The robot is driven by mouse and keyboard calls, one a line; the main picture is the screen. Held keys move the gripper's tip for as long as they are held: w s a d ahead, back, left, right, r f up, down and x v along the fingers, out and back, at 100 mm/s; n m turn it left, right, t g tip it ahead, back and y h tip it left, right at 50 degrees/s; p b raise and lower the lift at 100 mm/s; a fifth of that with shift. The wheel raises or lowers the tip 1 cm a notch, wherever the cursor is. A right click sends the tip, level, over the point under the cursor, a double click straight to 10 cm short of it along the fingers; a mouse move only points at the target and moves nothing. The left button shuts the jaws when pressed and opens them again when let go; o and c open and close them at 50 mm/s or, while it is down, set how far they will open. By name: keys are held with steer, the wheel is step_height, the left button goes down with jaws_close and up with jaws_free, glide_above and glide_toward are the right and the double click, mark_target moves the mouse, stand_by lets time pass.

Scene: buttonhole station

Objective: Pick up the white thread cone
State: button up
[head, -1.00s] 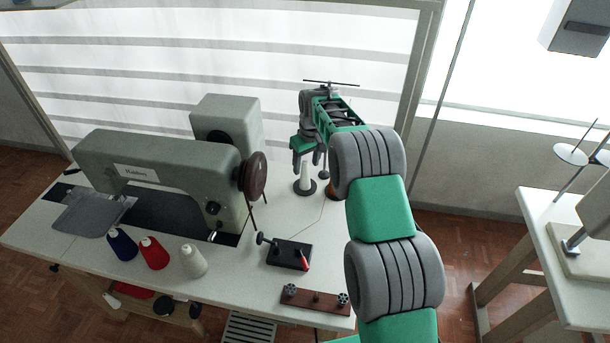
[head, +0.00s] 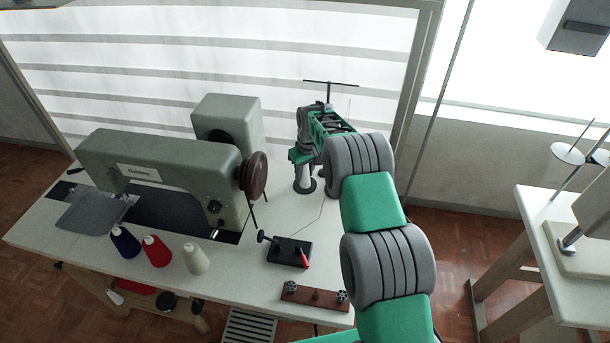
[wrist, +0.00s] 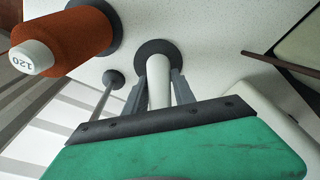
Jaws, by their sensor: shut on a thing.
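The white thread cone (wrist: 158,82) stands upright on a round dark base (wrist: 157,50) at the back of the table. In the wrist view it lies between both fingers of my gripper (wrist: 158,85), which is shut on it. In the head view my gripper (head: 303,166) is at the cone from above. It covers the cone's upper part, and the lower part shows above the dark disc. The cone's top is hidden by the gripper body in the wrist view.
An orange cone marked 120 (wrist: 75,40) stands close beside it. A sewing machine (head: 160,170) fills the left. Blue (head: 124,242), red (head: 156,251) and cream (head: 195,259) cones stand in front. A black block (head: 289,252) and a brown rack (head: 315,298) lie near the front edge.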

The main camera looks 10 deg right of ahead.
jaws_close()
step_height(320, 180, up, 11)
steer(key=shift+r+b, duration=0.2)
steer(key=shift+b, duration=0.35)
